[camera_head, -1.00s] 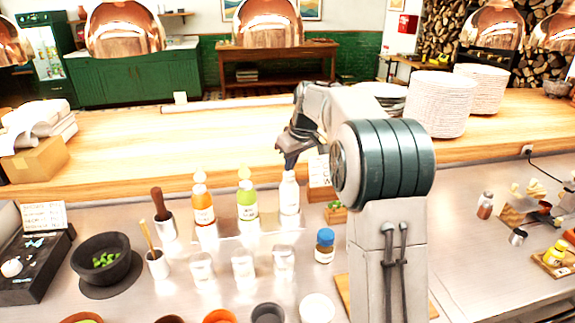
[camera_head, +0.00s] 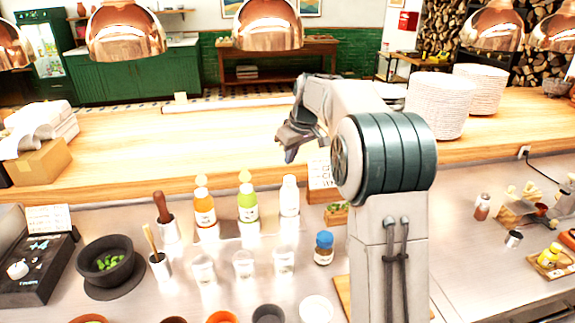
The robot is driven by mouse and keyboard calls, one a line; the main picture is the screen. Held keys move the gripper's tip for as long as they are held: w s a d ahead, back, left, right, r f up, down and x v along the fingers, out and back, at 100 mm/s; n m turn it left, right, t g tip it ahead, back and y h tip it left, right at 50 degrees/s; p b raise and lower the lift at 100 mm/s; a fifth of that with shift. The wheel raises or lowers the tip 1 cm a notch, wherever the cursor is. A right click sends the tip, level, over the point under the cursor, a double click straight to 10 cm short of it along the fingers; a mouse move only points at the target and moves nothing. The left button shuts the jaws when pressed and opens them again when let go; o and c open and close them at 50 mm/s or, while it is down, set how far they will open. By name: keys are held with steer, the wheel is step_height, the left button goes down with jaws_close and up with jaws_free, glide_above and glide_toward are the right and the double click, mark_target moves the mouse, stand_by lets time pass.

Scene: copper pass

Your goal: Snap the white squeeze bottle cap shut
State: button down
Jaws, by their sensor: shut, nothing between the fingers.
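The white squeeze bottle (camera_head: 289,197) stands upright at the right end of a row of squeeze bottles on the steel counter. Its top looks white and rounded, with no pointed tip showing; the cap's detail is too small to make out. My gripper (camera_head: 289,158) is above the white bottle, shut and empty, pointing down. A small gap shows between its fingertips and the bottle's top.
Several clear cups (camera_head: 243,265) stand in front of the bottles. A blue-capped jar (camera_head: 324,249) is at the front right. A wooden box with greens (camera_head: 337,214) and a small sign (camera_head: 321,178) stand right of the white bottle. The raised wooden counter (camera_head: 130,150) runs behind.

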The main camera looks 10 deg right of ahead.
steer(key=shift+r, duration=0.1)
step_height(320, 180, up, 6)
steer(key=p, duration=0.5)
steer(key=shift+s, duration=0.1)
stand_by(0.5)
